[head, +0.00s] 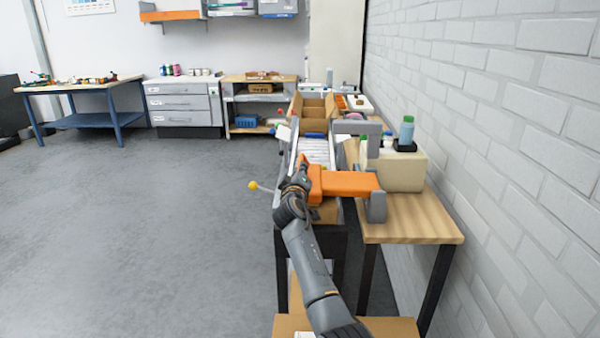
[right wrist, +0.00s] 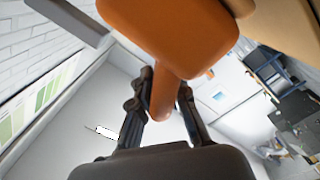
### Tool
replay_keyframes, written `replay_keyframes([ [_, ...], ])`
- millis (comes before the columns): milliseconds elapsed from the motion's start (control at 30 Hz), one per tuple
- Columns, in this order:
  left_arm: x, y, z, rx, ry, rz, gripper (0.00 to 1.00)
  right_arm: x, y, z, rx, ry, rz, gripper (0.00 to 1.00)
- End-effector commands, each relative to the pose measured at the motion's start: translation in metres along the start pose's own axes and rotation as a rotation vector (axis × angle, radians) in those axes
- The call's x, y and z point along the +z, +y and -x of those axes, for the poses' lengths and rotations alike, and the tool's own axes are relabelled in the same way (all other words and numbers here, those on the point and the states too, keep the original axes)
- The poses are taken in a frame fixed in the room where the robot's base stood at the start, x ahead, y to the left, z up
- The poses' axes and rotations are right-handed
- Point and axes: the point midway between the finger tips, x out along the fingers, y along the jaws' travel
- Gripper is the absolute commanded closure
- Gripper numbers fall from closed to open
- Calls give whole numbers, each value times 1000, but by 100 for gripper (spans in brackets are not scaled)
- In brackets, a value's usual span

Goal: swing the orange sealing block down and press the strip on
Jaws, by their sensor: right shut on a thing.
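The orange sealing block (head: 345,183) lies across the near end of the roller conveyor (head: 315,150), joined to a grey bracket (head: 376,200) on its right. My right gripper (head: 302,168) is at the block's left end. In the right wrist view the block (right wrist: 170,35) fills the top. Its narrow orange handle (right wrist: 162,100) reaches down between the fingers of my right gripper (right wrist: 166,100), which is shut on it. An open cardboard box (head: 314,108) stands farther along the conveyor. I cannot make out the strip. My left gripper is out of view.
A wooden table (head: 430,222) on the right carries a beige box (head: 402,170) and a bottle with a green cap (head: 407,130). A brick wall (head: 500,100) bounds the right. A yellow-tipped lever (head: 253,185) sticks out left. The grey floor (head: 150,230) is clear.

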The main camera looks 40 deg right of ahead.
Motion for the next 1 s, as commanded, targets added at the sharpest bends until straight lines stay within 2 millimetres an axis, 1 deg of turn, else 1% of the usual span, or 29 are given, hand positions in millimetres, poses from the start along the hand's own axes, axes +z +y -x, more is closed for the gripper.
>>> replay_keyframes([
  [200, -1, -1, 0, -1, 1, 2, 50, 1, 0, 0, 0, -2, 0, 100],
  [233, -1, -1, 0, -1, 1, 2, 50, 1, 0, 0, 0, -2, 0, 80],
  [267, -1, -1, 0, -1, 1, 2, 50, 1, 0, 0, 0, -2, 0, 74],
  [300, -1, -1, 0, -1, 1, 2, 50, 1, 0, 0, 0, -2, 0, 65],
  [333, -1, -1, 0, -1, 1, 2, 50, 1, 0, 0, 0, -2, -1, 63],
  [600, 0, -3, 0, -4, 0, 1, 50, 0, 0, 0, -1, -1, -1, 63],
  [733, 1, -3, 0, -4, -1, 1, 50, 0, -1, 6, -1, -1, -1, 63],
  [867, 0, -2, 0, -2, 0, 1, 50, 0, -2, 21, -1, 1, -1, 63],
  [1000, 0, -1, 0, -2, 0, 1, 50, 0, -2, 47, -2, 1, -2, 63],
])
